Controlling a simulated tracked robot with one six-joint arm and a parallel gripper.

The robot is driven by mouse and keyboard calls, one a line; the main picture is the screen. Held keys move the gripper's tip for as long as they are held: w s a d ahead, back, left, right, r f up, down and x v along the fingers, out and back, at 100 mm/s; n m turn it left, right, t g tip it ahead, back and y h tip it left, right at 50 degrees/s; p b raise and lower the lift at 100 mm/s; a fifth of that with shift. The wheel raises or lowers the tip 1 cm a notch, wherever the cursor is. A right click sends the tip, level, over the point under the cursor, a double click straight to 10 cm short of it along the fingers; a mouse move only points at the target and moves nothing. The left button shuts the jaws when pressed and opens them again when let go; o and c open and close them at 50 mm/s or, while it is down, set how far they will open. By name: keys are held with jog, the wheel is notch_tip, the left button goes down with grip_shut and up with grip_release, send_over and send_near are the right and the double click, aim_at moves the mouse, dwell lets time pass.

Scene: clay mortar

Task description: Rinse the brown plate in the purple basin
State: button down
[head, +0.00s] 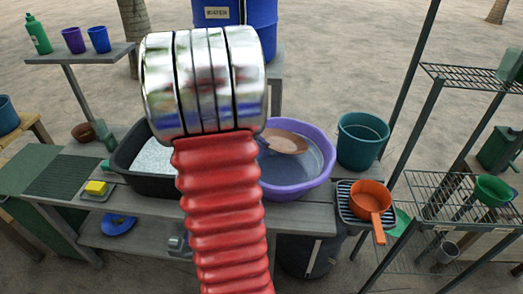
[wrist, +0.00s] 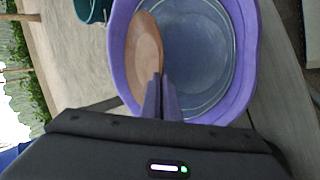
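The brown plate (head: 284,142) is tilted inside the purple basin (head: 318,183), over the clear water, in the head view. In the wrist view the plate (wrist: 146,60) lies at the left inside of the basin (wrist: 247,45), its edge at my gripper's fingertips. My gripper (wrist: 161,80) has its two fingers close together there, shut on the plate's edge. In the head view my red arm hides the gripper and the left part of the basin. I cannot tell whether the plate touches the water.
A black tub (head: 128,158) with suds stands left of the basin. A teal bucket (head: 362,140) stands to its right, and an orange pan (head: 370,196) on a rack is at the front right. A yellow sponge (head: 96,187) lies at the left. A blue water barrel (head: 262,22) stands behind.

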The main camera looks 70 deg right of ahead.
notch_tip(320, 180, up, 5)
jog(key=shift+r, duration=0.2)
dwell(0.5)
dwell(0.9)
jog(key=shift+w, duration=0.1)
